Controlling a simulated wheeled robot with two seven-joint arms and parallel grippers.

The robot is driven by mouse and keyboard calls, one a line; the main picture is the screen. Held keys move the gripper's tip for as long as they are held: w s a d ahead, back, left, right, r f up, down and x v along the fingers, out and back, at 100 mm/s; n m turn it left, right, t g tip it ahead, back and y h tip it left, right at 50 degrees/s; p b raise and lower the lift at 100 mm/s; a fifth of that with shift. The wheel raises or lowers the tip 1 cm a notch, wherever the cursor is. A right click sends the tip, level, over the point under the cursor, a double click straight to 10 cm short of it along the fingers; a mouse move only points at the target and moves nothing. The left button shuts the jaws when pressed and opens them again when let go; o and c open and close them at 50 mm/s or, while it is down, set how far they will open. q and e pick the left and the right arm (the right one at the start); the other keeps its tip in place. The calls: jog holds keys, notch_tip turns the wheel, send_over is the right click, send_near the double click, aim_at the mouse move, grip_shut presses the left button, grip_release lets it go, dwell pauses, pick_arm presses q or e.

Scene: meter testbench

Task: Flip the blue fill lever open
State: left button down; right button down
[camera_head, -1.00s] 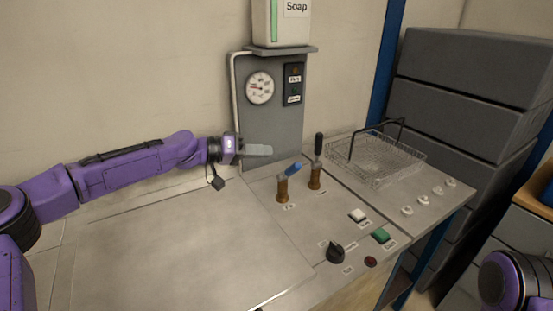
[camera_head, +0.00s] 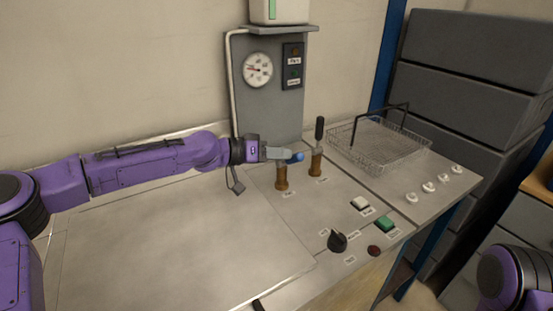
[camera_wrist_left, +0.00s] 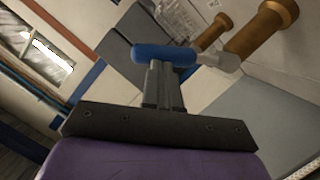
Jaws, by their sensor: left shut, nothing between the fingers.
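The blue fill lever (camera_head: 295,157) sits on top of a brass valve post (camera_head: 281,180) on the bench panel. In the left wrist view the blue handle (camera_wrist_left: 165,54) lies across just beyond my fingertips, and its pale metal stem (camera_wrist_left: 218,60) runs to the brass post (camera_wrist_left: 262,28). My left gripper (camera_head: 279,153) is shut and empty, its fingertips right at the blue handle. They look to be touching it or nearly so, but the handle is not between them. The gripper hides part of the lever in the head view. My right gripper is out of view.
A black-handled lever (camera_head: 318,135) on a second brass post stands just right of the blue one. A wire basket (camera_head: 378,145), a black knob (camera_head: 337,241) and push buttons (camera_head: 387,223) lie farther right. A gauge panel (camera_head: 270,105) rises behind. The left bench top is clear.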

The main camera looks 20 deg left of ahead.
pick_arm(q)
jog(key=shift+s+d+f+m, duration=0.25)
jog(key=shift+d+f+m, duration=0.05)
jog(key=shift+m, duration=0.2)
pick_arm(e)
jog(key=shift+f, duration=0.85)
